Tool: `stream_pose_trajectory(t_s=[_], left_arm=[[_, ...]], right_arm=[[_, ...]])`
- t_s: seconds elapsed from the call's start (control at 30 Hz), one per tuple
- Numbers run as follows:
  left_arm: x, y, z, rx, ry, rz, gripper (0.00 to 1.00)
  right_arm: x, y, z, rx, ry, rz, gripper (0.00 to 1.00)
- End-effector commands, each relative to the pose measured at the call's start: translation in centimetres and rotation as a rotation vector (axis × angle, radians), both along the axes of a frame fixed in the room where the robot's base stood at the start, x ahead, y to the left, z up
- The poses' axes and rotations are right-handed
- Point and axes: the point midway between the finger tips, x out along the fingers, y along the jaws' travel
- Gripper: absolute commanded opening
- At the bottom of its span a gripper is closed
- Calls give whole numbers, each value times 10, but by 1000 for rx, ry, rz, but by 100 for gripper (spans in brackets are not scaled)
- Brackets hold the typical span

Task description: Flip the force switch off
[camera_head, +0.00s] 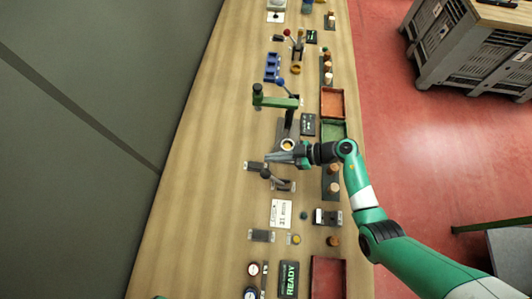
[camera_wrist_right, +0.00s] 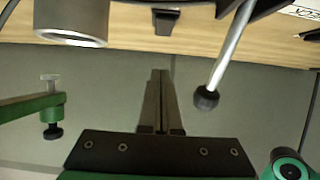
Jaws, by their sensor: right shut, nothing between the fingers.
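I cannot tell for sure which part is the force switch. A small dark switch-like block on a plate (camera_head: 255,166) sits on the bench, just left of my right gripper. A small dark block (camera_wrist_right: 165,20) also shows on the bench edge in the right wrist view, beyond the fingertips. A lever with a black ball knob (camera_head: 265,173) stands just below the gripper; its metal rod and knob (camera_wrist_right: 206,98) show right of the fingers. My right gripper (camera_head: 270,157) is shut and empty above the bench; its fingers (camera_wrist_right: 160,75) are together. My left gripper is not in view.
A grey cylinder (camera_wrist_right: 72,20) stands close to the left of the fingers in the wrist view. A green press arm (camera_head: 275,101) stands above the gripper in the head view. Red (camera_head: 333,103) and green trays line the bench's right side. The bench's left strip is clear.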

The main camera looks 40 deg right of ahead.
Motion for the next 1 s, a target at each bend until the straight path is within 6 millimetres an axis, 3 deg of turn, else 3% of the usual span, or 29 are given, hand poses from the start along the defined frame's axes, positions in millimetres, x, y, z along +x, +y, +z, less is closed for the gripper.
stream_pose_trajectory(t_s=[0.1,0.33,1.0], left_arm=[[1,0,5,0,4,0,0],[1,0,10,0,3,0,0],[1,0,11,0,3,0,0]], right_arm=[[-20,-24,1,2,2,-7,0],[-47,-53,1,1,1,-3,0],[-53,-59,1,0,0,1,0]])
